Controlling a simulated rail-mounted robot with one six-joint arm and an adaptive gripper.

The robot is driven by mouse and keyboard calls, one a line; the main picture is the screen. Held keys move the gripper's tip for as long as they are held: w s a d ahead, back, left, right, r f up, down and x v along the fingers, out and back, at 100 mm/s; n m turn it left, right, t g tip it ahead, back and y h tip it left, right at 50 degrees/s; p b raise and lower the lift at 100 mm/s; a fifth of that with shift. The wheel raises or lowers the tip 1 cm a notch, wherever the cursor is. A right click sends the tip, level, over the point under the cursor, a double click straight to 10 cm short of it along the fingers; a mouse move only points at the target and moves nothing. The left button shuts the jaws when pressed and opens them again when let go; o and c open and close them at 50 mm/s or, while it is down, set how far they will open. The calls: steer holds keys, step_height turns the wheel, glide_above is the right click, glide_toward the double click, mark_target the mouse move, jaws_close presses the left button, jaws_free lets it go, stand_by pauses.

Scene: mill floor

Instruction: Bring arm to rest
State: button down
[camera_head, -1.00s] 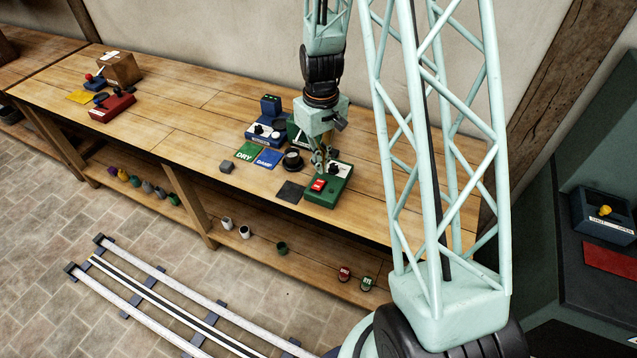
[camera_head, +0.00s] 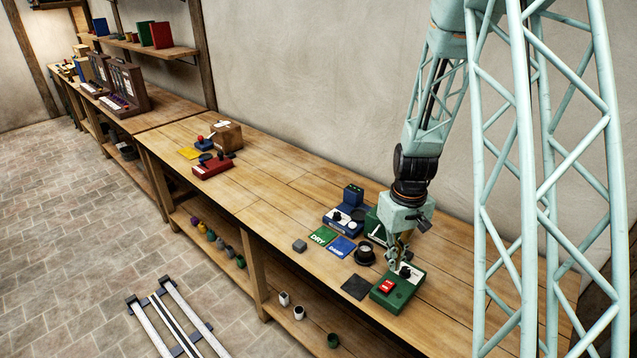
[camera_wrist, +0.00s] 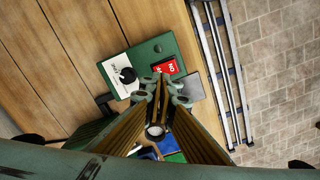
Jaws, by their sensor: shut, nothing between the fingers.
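My arm comes down over the long wooden bench (camera_head: 262,215) from the right of the head view. My gripper (camera_head: 393,266) points down beside a green control box (camera_head: 404,296) with a red switch (camera_head: 387,287) and a black knob (camera_head: 405,272). In the wrist view my gripper (camera_wrist: 165,84) shows shut with its fingers together and nothing held, in front of the green box (camera_wrist: 175,47). The fingers hide part of the box. I cannot tell whether they touch it.
Around the box lie a dark square (camera_head: 356,287), a black round cup (camera_head: 365,253), a blue card (camera_head: 342,247), a green card (camera_head: 322,235) and a small grey block (camera_head: 299,246). A blue device (camera_head: 343,222) stands behind. Floor rails (camera_head: 170,315) run below. The bench middle is fairly clear.

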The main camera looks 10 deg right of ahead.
steer(key=shift+r, duration=0.1)
steer(key=s+a+r+t+b, duration=0.15)
steer(key=s+a+r, duration=0.35)
steer(key=r, duration=0.6)
steer(key=s+a+r+t+b, duration=0.1)
steer(key=s+a+r+b, duration=0.3)
steer(key=r, duration=0.7)
steer(key=s+a+r+b, duration=0.1)
steer(key=s+a+r, duration=0.1)
steer(key=s, duration=0.5)
steer(key=s+a+r+t+b, duration=0.1)
steer(key=s+a+r, duration=0.2)
steer(key=s, duration=0.5)
steer(key=s+a+r+b, duration=0.1)
steer(key=s+a+r, duration=0.1)
steer(key=s, duration=0.5)
steer(key=shift+s+a+r+m+b, duration=0.3)
steer(key=shift+s+a+r+m, duration=0.05)
steer(key=shift+a+r+m, duration=0.1)
steer(key=shift+f+t, duration=0.15)
steer(key=shift+t, duration=0.1)
steer(key=shift+f+b, duration=2.25)
